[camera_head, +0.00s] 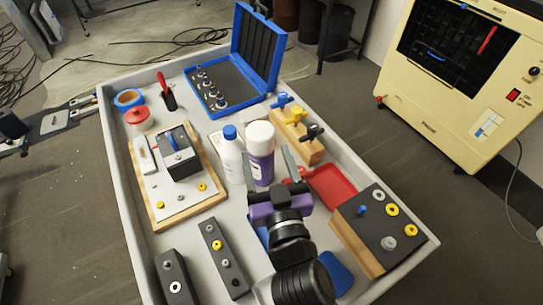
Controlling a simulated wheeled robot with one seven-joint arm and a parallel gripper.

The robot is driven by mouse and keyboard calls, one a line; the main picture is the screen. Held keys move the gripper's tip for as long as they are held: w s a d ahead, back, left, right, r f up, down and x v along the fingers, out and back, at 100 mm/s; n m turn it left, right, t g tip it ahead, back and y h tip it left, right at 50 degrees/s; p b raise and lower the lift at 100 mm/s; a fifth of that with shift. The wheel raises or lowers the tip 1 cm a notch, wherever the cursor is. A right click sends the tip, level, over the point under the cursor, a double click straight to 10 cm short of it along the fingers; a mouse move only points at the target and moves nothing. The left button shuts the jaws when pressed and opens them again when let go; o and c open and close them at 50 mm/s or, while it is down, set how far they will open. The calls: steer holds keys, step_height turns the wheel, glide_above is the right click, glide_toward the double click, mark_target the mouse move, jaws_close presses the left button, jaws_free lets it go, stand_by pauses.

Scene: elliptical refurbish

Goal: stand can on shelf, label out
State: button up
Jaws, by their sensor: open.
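A purple spray can (261,168) with a white cap stands upright on the grey tray-like worktop, near its middle. A pale label patch shows low on its side toward the camera, partly hidden. My gripper (265,162) is open, with its two fingers pointing away from the camera on either side of the can's lower body. I cannot tell whether the fingers touch the can. A white bottle (232,160) with a blue cap stands close to the can's left. I cannot make out a shelf for certain.
The worktop's raised rim (119,188) surrounds the items. An open blue case (232,102) lies behind. A wooden block with coloured knobs (297,137) is behind right, and a red tray (333,187) lies to the right. A fixture board (180,190) is left. A cream machine (455,85) stands far right.

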mark_target(257, 123)
steer(key=shift+w+a+r, duration=0.1)
steer(key=shift+w+a, duration=0.05)
steer(key=shift+w, duration=0.45)
steer(key=p+x, duration=0.2)
steer(key=x, duration=0.4)
steer(key=shift+w+a, duration=0.1)
steer(key=shift+w, duration=0.25)
steer(key=shift+c, duration=0.3)
jaws_close()
